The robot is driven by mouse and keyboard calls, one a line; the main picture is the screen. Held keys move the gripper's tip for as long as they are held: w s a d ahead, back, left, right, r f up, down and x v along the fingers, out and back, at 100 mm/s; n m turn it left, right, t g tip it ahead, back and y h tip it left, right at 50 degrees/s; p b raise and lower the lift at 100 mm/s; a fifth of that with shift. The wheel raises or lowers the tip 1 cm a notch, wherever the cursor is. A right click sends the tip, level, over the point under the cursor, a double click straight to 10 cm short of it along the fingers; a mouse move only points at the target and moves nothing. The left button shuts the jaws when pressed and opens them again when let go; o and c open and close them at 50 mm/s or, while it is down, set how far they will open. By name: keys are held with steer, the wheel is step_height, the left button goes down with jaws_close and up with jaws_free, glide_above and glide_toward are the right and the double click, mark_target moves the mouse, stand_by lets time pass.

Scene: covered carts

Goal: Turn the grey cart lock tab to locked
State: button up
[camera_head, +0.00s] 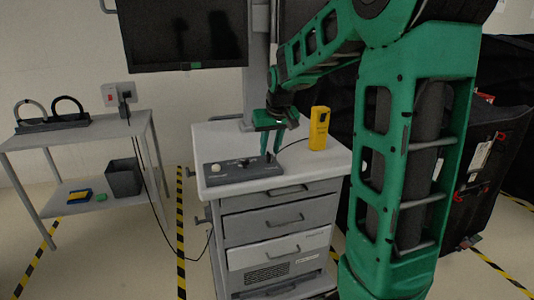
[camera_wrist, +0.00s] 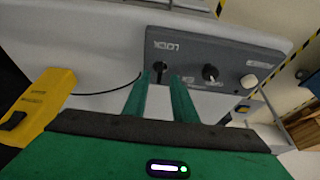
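The dark grey control panel (camera_head: 232,174) lies on top of the grey cart (camera_head: 218,136). In the wrist view the panel (camera_wrist: 222,58) carries a small black tab (camera_wrist: 159,67) beside a white label that appears upside down. My gripper (camera_head: 270,156) reaches down at the panel's right end. In the wrist view my gripper's green fingers (camera_wrist: 161,77) are apart, one on each side of the black tab, with gaps still visible. I cannot tell how deep they reach around it. The tab's lock position is too small to read.
A second black knob (camera_wrist: 210,72) and a white knob (camera_wrist: 249,81) sit on the same panel. A yellow device (camera_head: 319,128) with a black cable stands on the cart behind my gripper. A side table (camera_head: 80,134) is at left; a black covered cart (camera_head: 500,150) is at right.

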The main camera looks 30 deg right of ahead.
mark_target(269, 157)
steer(key=shift+x, duration=1.2)
jaws_close()
